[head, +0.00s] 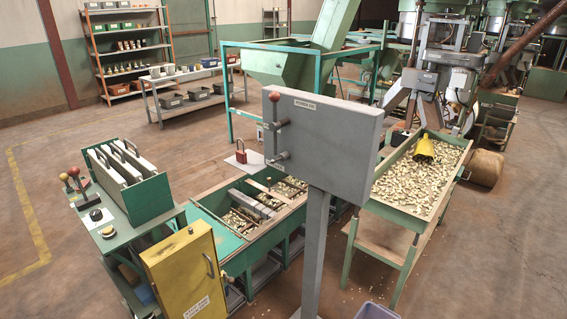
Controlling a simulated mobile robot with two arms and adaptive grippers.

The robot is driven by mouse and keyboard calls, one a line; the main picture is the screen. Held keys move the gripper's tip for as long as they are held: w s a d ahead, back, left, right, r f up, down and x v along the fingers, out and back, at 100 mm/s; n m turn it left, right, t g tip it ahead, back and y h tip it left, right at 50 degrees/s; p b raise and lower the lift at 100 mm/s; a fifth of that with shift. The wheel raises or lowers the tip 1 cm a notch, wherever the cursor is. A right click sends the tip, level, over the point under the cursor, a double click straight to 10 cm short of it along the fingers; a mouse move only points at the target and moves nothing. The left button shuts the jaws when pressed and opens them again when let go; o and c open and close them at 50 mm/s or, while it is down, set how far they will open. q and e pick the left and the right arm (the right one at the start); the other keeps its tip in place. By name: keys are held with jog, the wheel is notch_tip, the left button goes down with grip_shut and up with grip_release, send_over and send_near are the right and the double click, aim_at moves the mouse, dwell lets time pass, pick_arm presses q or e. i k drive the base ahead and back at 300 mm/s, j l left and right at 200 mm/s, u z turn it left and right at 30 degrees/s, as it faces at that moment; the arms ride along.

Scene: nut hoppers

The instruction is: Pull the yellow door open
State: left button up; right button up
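The yellow door (183,272) is at the lower left of the head view, on the front of a green workbench. The door's lower part is cut off by the frame's bottom edge. It stands at an angle to the bench, and I cannot tell whether it is fully shut or slightly ajar. Neither of my grippers shows in this view.
A grey control box (330,147) on a post stands in the middle, right of the door. Green hoppers of nuts (243,262) lie behind it. A nut-filled tray table (353,244) is at right. A purple bin (375,311) sits at the bottom. Floor at left is clear.

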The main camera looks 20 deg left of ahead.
aim_at(187, 280)
jog(key=j+u, duration=0.15)
jog(key=u, duration=1.05)
jog(key=k+j, duration=0.05)
